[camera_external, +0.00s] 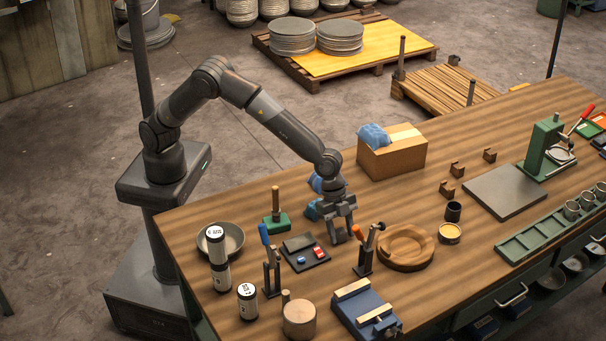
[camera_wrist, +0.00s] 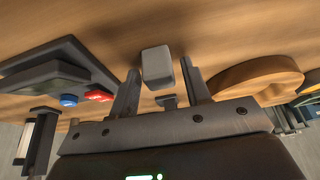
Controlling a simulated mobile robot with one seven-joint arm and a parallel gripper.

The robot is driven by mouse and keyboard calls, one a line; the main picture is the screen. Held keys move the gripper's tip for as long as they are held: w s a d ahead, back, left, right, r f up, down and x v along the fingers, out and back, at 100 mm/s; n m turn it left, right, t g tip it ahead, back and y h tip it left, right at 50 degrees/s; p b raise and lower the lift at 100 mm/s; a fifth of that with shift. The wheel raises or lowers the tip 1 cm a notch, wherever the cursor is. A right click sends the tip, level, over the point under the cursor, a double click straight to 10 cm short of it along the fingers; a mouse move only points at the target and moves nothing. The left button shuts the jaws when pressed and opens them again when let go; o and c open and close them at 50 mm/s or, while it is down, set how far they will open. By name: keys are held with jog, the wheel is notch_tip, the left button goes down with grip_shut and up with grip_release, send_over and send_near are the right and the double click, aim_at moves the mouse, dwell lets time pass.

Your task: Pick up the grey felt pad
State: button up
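A small light grey block with rounded edges, which looks like the grey felt pad (camera_wrist: 157,67), is on the wooden tabletop in the wrist view. My gripper (camera_wrist: 159,72) is open, with one finger on each side of it and a narrow gap at both sides. In the external view my gripper (camera_external: 345,238) points down close to the tabletop, between the dark tray and the round wooden piece. The pad is mostly hidden by the fingers there. Whether it touches either finger is not clear.
Left of my gripper lies a dark tray (camera_external: 312,262) with a dark grey block, a blue and a red piece. A tool stand (camera_external: 364,262) is close at front right, beside a round wooden piece (camera_external: 405,262). A cardboard box (camera_external: 395,158) stands behind.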

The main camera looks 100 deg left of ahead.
aim_at(341, 230)
jog(key=c, duration=0.8)
jog(key=shift+r, duration=0.15)
jog(key=shift+r, duration=0.6)
notch_tip(341, 230, up, 3)
jog(key=shift+f, duration=0.2)
jog(key=s+d+r, duration=0.7)
jog(key=s, duration=0.1)
jog(key=shift+s+d, duration=0.35)
